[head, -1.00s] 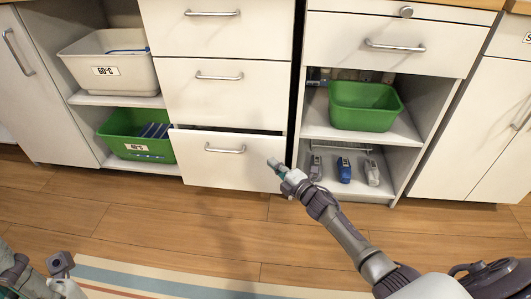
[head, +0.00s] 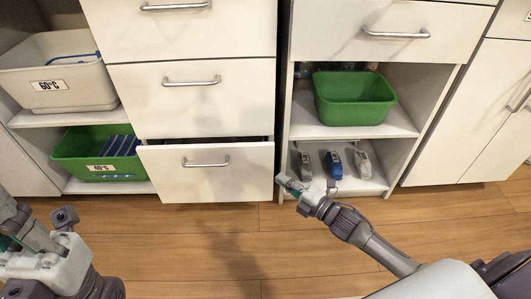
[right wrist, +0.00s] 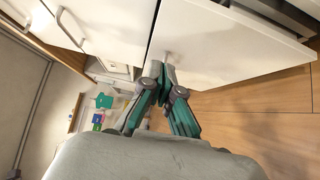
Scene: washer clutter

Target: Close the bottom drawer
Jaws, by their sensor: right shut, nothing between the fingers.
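The bottom drawer (head: 170,182) is a white front with a metal handle, under two shut drawers in the middle unit. It stands partly open, with a dark gap along its top edge. My right gripper (head: 281,181) is at the lower right edge of that front; I cannot tell if it touches. In the right wrist view its fingertips (right wrist: 166,62) are together and empty, close to a white panel. My left gripper (head: 65,216) shows only in part at the lower left, away from the drawer, and its jaws are unclear.
Left of the drawer, a green 40°C basket (head: 70,158) sits below a grey 60°C basket (head: 60,100). To the right, a green bin (head: 355,112) stands above several small bottles, one of them blue (head: 334,165). The wooden floor (head: 200,235) in front is clear.

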